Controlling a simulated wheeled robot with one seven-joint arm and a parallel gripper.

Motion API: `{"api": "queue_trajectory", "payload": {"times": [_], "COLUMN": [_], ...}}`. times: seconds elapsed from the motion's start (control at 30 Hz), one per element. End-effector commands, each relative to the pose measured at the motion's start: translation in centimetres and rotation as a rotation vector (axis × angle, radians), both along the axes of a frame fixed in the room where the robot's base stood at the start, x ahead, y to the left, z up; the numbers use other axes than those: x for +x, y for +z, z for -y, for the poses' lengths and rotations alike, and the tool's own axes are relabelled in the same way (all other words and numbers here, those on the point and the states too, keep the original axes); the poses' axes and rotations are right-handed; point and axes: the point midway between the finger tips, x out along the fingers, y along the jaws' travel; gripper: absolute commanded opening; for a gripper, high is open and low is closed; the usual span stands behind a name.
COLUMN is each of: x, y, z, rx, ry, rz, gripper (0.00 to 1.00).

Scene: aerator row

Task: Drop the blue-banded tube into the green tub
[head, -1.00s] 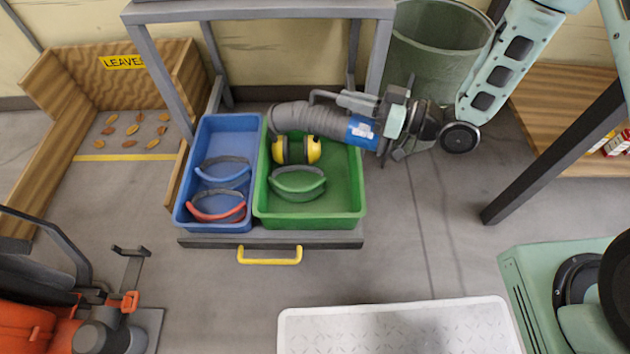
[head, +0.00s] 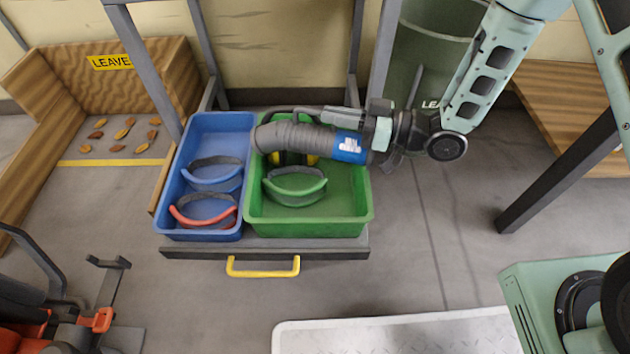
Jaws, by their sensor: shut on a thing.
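The blue-banded tube is a grey ribbed, bent hose (head: 300,138) with a blue band and white label near its right end. My gripper (head: 376,135) is shut on that right end, coming in from the right. The tube lies roughly level across the upper part of the green tub (head: 325,228), its bent left end near the tub's left rim. I cannot tell its exact height above the tub. Inside the tub, a green-framed visor or goggles (head: 295,184) shows, and yellow earmuffs (head: 312,159) are mostly hidden under the tube.
A blue tub (head: 203,232) holding blue and red goggles adjoins on the left. Both sit on a drawer with a yellow handle (head: 263,272). Table legs rise behind. A green bin (head: 425,70) stands behind my gripper.

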Motion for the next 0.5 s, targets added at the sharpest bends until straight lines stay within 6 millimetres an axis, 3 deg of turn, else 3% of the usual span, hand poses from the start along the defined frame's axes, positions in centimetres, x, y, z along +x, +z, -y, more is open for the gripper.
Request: {"api": "queue_trajectory", "payload": {"times": [0.3, 0.33, 0.4, 0.5], "x": [0.02, 0.02, 0.02, 0.02], "y": [-0.33, -0.33, -0.34, -0.35], "z": [0.00, 0.01, 0.01, 0.02], "rx": [0.001, 0.001, 0.001, 0.001], "ry": [0.000, 0.000, 0.000, 0.000], "rz": [0.001, 0.001, 0.001, 0.001], "gripper": [0.00, 0.19, 0.36, 0.36]}}
